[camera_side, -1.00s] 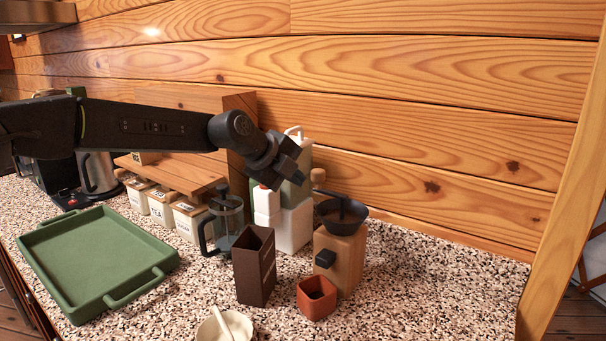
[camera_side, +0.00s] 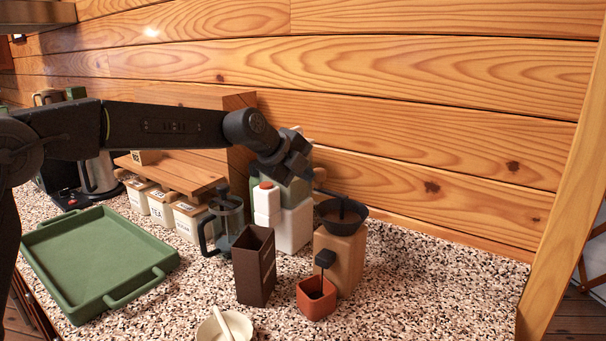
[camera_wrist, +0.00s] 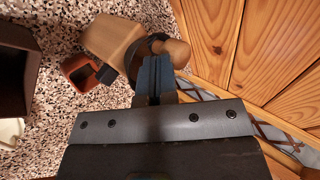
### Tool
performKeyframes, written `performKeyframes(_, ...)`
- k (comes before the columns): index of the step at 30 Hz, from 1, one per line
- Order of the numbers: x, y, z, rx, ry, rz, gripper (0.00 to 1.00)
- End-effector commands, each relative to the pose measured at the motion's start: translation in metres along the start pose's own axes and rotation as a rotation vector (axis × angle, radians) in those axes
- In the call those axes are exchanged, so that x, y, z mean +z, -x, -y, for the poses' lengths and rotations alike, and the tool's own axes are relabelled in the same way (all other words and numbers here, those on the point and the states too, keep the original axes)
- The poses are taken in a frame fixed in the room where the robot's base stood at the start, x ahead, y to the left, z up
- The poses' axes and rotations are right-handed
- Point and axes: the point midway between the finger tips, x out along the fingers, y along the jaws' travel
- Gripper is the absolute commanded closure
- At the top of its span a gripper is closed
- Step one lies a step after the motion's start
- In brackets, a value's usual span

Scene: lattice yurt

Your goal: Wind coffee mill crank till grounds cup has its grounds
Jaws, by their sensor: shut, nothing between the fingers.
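The coffee mill (camera_side: 345,258) is a wooden block with a black hopper (camera_side: 341,222) on top. Its crank arm (camera_side: 328,192) reaches from the hopper toward my gripper (camera_side: 314,174). The wooden crank knob (camera_wrist: 179,52) shows in the wrist view, just beyond and beside my shut, empty fingertips; I cannot tell if they touch it. The knob is hidden behind my gripper in the side view. The orange-brown grounds cup (camera_side: 316,306) stands below the black spout (camera_side: 325,258). A thin dark streak runs from the spout into the cup. The cup's fill level is unclear.
A tall dark brown box (camera_side: 254,267) stands left of the mill. A bowl with a spoon (camera_side: 218,329) is in front, a green tray (camera_side: 95,255) at left. The counter right of the mill is free.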

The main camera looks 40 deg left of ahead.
Motion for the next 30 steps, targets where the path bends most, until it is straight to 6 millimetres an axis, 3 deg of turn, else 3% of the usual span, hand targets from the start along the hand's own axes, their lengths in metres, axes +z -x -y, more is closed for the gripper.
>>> performKeyframes(15, 0.017, -0.023, 0.021, -0.001, 0.001, 0.002, 1.00)
performKeyframes(30, 0.018, -0.041, 0.038, -0.002, 0.000, 0.001, 1.00)
